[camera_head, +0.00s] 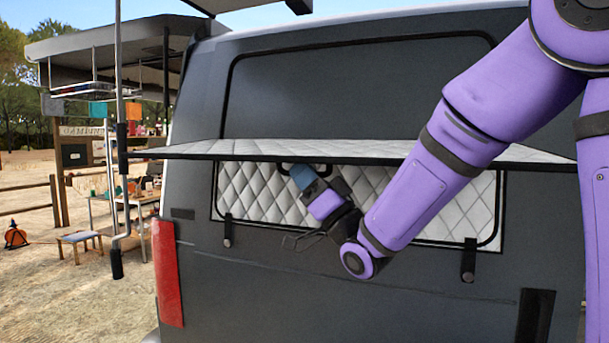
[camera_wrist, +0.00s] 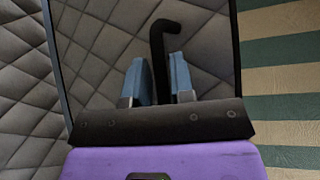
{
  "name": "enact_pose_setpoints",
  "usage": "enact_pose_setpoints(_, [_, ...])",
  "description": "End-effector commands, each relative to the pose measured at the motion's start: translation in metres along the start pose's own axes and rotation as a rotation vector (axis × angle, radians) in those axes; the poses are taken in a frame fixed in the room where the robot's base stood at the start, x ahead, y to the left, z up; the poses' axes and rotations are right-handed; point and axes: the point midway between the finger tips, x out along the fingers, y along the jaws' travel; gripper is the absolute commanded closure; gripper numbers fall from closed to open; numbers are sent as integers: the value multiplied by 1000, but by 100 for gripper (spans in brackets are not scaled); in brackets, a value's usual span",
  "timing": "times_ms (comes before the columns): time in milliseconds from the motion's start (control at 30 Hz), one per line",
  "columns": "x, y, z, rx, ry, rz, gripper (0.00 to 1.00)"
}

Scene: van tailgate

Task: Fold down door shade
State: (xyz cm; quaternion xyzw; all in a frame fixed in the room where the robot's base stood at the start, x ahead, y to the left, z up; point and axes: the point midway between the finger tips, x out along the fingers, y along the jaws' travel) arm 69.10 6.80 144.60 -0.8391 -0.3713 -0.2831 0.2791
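The door shade (camera_head: 400,148) is a thin quilted panel that stands out nearly level from the rear of the van, with a dark front edge. Its black handle (camera_head: 283,167) hangs at the underside, left of the middle. In the wrist view the handle (camera_wrist: 160,38) is a black hooked bar that runs down between the fingers. My gripper (camera_head: 303,178) has blue fingers and reaches up from below the panel. In the wrist view the fingers (camera_wrist: 160,80) stand close on both sides of the bar and look shut on it. The fingertips' contact is partly hidden.
A quilted window cover (camera_head: 260,195) sits on the van door below the panel, with black straps (camera_head: 469,260) at its lower edge. A metal pole (camera_head: 117,150) stands at the left. A striped green and beige surface (camera_wrist: 285,75) shows in the wrist view.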

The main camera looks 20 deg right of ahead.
Motion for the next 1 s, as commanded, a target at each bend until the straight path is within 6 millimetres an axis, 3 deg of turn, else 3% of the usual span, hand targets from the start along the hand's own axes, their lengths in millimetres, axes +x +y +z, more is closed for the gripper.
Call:
enact_pose_setpoints(333, [-4, 0, 0, 0, 1, -1, 77])
enact_pose_setpoints(700, [-58, 0, 1, 0, -2, 1, 77])
enact_pose_setpoints(1000, [-76, -2, 1, 3, -1, -4, 77])
